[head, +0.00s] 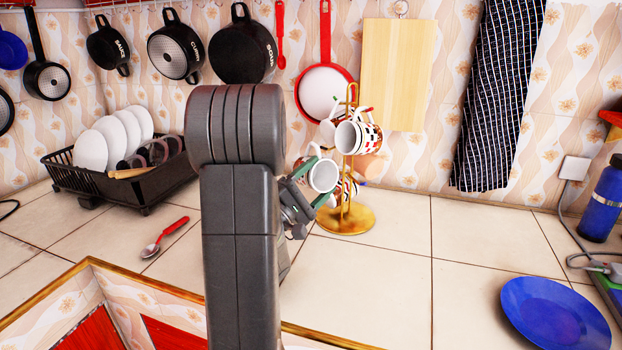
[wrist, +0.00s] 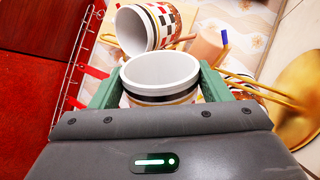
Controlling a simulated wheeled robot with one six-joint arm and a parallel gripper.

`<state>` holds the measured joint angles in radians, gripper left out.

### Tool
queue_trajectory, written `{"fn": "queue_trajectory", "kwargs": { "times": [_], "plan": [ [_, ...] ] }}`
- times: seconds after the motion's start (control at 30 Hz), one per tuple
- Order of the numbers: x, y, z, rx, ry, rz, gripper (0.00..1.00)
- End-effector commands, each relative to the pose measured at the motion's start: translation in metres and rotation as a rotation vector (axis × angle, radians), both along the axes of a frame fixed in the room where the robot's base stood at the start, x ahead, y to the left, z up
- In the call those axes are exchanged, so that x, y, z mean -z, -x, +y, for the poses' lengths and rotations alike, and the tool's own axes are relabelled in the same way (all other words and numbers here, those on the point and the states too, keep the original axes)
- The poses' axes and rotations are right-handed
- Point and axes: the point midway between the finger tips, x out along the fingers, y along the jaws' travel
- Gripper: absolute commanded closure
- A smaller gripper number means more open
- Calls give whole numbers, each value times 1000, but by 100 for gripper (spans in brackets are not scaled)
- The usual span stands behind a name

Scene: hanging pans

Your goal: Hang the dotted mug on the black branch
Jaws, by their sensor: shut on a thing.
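My gripper (head: 311,184) is shut on a white mug (head: 323,175), just left of the gold mug stand (head: 345,218). In the wrist view the mug (wrist: 160,72) sits mouth up between the green fingers of my gripper (wrist: 158,88). A dark band shows below its rim; most of its pattern is hidden, so I cannot tell if it is dotted. A checkered mug (head: 359,137) hangs high on the stand and shows behind the held mug in the wrist view (wrist: 150,27). A blue-tipped branch (wrist: 224,38) is visible. I cannot make out the black branch.
Other mugs hang on the stand, including a tan one (head: 369,167). A black dish rack (head: 130,185) and a red-handled spoon (head: 165,236) lie left. A blue plate (head: 555,315) is at right front. The counter (head: 400,265) between stand and plate is clear.

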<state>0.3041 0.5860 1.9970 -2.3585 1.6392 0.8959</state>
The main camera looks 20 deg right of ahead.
Motion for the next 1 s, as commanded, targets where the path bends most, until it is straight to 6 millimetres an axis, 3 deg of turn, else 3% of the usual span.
{"fn": "queue_trajectory", "kwargs": {
  "times": [0.4,0.6,1.0],
  "plan": [
    [0,-6,-25,2,0,0,61],
    [10,-9,-35,2,1,-3,61],
    [14,-12,-45,1,1,-2,61]
  ]
}}
